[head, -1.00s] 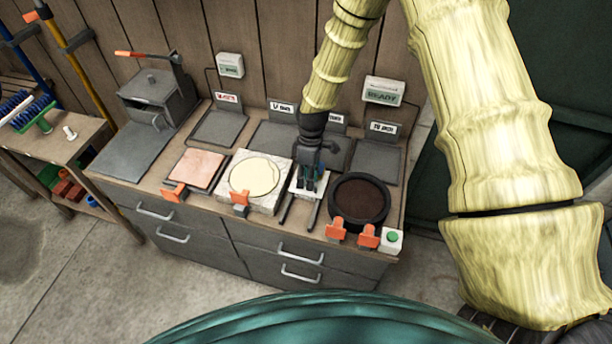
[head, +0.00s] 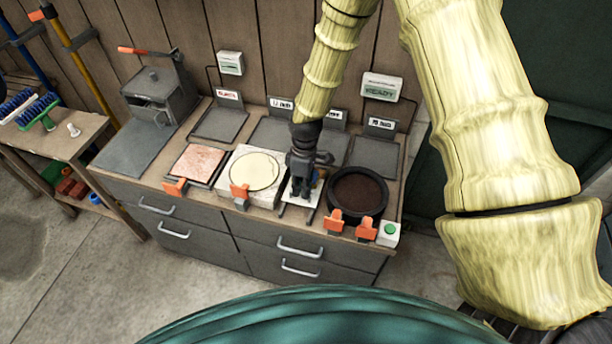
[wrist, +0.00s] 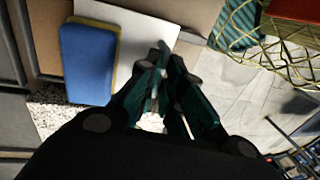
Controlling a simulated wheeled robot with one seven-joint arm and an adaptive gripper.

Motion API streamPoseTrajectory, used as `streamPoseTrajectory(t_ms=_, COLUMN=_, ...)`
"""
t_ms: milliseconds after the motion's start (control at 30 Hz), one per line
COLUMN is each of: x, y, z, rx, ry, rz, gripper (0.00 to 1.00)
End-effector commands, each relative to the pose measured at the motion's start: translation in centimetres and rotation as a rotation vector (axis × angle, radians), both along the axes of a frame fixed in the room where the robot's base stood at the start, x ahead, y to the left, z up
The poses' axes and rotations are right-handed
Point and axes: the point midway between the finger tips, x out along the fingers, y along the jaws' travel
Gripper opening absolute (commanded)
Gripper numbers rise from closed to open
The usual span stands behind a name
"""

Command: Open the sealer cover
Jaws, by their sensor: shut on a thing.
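My gripper (head: 303,190) points down at a white plate (head: 291,202) on the counter, between a cream disc (head: 255,171) and a round black pan (head: 358,192) with a dark brown inside. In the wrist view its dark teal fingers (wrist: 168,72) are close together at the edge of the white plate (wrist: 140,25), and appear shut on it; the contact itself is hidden. A blue pad (wrist: 88,62) with a yellow side lies beside the fingers. No part is clearly readable as the sealer cover.
Orange clips (head: 240,192) line the counter front. A grey lever machine (head: 160,92) stands at the back left. A READY box (head: 381,87) hangs on the wall, and a green button (head: 389,230) is at the right corner.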

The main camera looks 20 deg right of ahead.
Motion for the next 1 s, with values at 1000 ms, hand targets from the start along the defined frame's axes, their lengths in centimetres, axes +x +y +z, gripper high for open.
streamPoseTrajectory(t_ms=1000, x=-3.6, y=2.4, z=0.2, rx=0.001, ry=0.000, rz=-0.001, gripper=0.30)
